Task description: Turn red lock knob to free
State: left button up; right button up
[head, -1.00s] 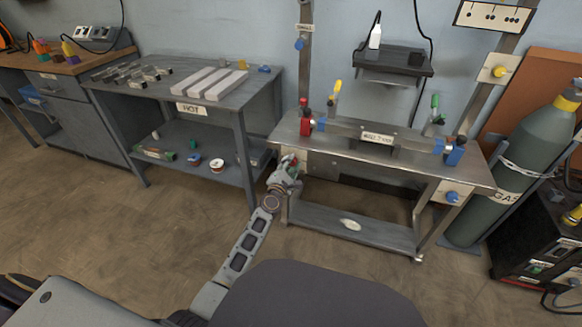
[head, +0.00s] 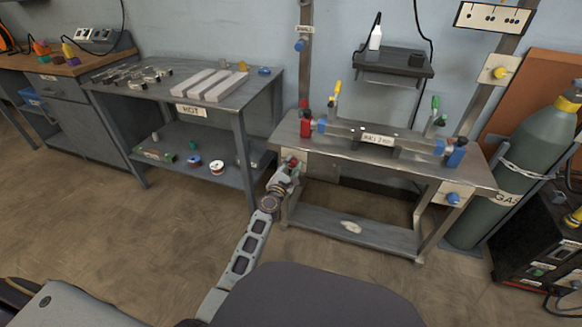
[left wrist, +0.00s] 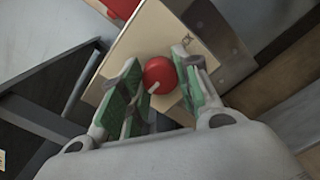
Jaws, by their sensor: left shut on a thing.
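The red lock knob (left wrist: 160,75) is on a cream plate (left wrist: 135,38) at the left front corner of the steel bench. In the head view the knob (head: 293,162) shows small at the end of my left arm. My left gripper (left wrist: 160,88) is around the knob, with a green-padded finger on each side, shut on it. A white pointer line shows on the knob's face. In the head view my left gripper (head: 287,172) partly covers the plate. My right gripper is not in view.
The steel bench (head: 340,160) carries a fixture bar with red and blue blocks and yellow and green handles. A blue knob (head: 452,198) is on its right front plate. A grey shelf table (head: 240,100) marked HOT stands left, close to my arm. A gas cylinder (head: 535,140) stands right.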

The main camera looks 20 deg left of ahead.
pick_arm(q)
jog(key=o, duration=0.9)
jog(key=shift+o, duration=0.8)
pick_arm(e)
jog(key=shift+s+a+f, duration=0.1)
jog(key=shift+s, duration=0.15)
